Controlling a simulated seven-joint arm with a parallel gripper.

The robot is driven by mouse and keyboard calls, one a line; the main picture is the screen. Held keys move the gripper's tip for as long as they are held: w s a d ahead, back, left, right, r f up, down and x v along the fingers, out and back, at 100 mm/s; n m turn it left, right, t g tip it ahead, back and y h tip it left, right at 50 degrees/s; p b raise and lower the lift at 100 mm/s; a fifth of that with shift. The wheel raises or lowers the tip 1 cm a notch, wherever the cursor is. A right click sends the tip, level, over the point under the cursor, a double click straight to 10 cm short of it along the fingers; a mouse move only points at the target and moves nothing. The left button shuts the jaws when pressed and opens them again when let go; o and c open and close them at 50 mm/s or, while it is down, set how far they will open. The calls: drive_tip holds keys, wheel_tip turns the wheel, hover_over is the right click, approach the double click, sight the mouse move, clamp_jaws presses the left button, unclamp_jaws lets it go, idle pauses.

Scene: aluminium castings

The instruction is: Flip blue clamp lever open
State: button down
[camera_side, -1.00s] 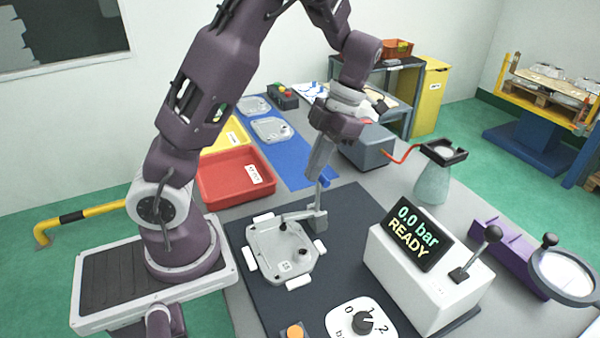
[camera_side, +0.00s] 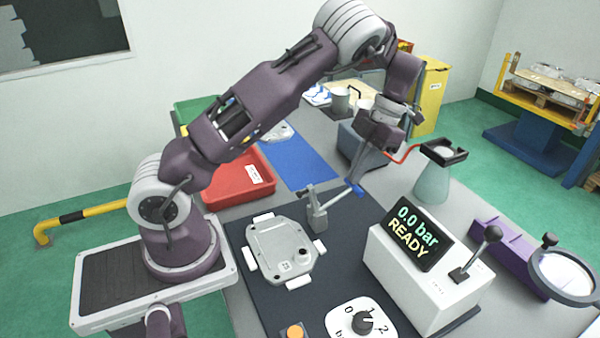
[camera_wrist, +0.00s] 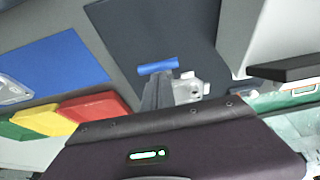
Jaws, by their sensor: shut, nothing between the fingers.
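The clamp (camera_side: 316,212) stands at the back right edge of the casting fixture. Its lever slopes up to the right and ends in a blue grip (camera_side: 354,188). The clamp's short arm is raised, clear of the grey casting (camera_side: 282,247), which lies flat. My gripper (camera_side: 359,181) is shut and empty, its fingertips at the blue grip; I cannot tell whether they touch. In the wrist view the blue grip (camera_wrist: 158,68) lies just beyond my fingertips (camera_wrist: 160,77).
The white pressure box (camera_side: 425,275) reads "0.0 bar READY" and stands right of the clamp. A dial (camera_side: 362,318) and an orange button (camera_side: 295,332) are in front. A red bin (camera_side: 235,180) is behind left, and a grey box (camera_side: 365,150) is behind my gripper.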

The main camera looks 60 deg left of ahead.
drive_tip(key=shift+w+d+f, duration=0.1)
drive_tip(key=shift+w+f, duration=0.25)
drive_tip(key=shift+f, duration=0.4)
drive_tip(key=shift+w+f, duration=0.35)
drive_tip(key=shift+f, duration=0.35)
drive_tip(key=v, duration=0.8)
drive_tip(key=shift+r, duration=0.4)
